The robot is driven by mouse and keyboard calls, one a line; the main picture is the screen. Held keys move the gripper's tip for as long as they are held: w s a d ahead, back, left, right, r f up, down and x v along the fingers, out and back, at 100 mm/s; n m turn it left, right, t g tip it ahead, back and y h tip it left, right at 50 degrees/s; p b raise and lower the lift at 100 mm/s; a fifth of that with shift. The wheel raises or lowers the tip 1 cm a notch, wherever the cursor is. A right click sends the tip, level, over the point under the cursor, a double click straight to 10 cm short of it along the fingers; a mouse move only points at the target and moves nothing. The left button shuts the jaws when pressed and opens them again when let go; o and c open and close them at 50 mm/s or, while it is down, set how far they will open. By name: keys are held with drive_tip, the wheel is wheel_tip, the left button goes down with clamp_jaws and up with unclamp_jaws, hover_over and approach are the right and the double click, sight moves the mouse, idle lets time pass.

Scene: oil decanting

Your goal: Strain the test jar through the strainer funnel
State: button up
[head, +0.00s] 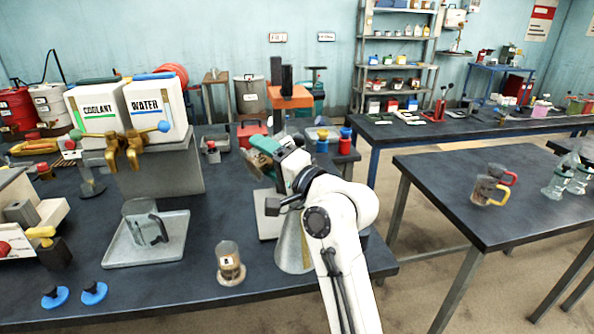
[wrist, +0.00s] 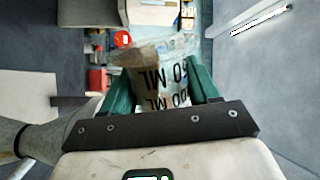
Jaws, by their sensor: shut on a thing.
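My gripper (head: 264,152) is over the table's right part, its green fingers closed on a clear jar. In the wrist view the jar (wrist: 165,75) sits between both fingers (wrist: 160,88), with black ML marks and brown contents near its far end. In the head view it is mostly hidden by my gripper, so its exact tilt is unclear. A grey cone (head: 292,252), likely the strainer funnel, stands below and is partly hidden behind my arm. A grey conical surface (wrist: 28,140) also shows at the wrist view's left edge.
A small labelled jar with brown contents (head: 229,262) stands near the front. A clear jug (head: 145,224) sits on a metal tray (head: 120,254). Coolant and water tanks (head: 155,104) stand on a grey block. An orange-topped stand (head: 289,98) rises behind my gripper.

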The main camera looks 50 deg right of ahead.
drive_tip(key=shift+d+r+m+p, duration=0.35)
drive_tip(key=shift+m+p, duration=0.1)
drive_tip(key=shift+m, duration=0.05)
drive_tip(key=shift+s+d+r+m+h+p, duration=0.15)
drive_tip(key=shift+r+m+h+p, duration=0.2)
drive_tip(key=shift+m+p, duration=0.65)
idle(0.5)
drive_tip(key=shift+d+f+m+t+h+p, duration=0.15)
drive_tip(key=shift+m+t+p, duration=0.1)
drive_tip(key=shift+m, duration=0.3)
drive_tip(key=shift+d+f+m+t+h+p, duration=0.15)
drive_tip(key=shift+m+p, duration=0.1)
drive_tip(key=shift+m, duration=0.3)
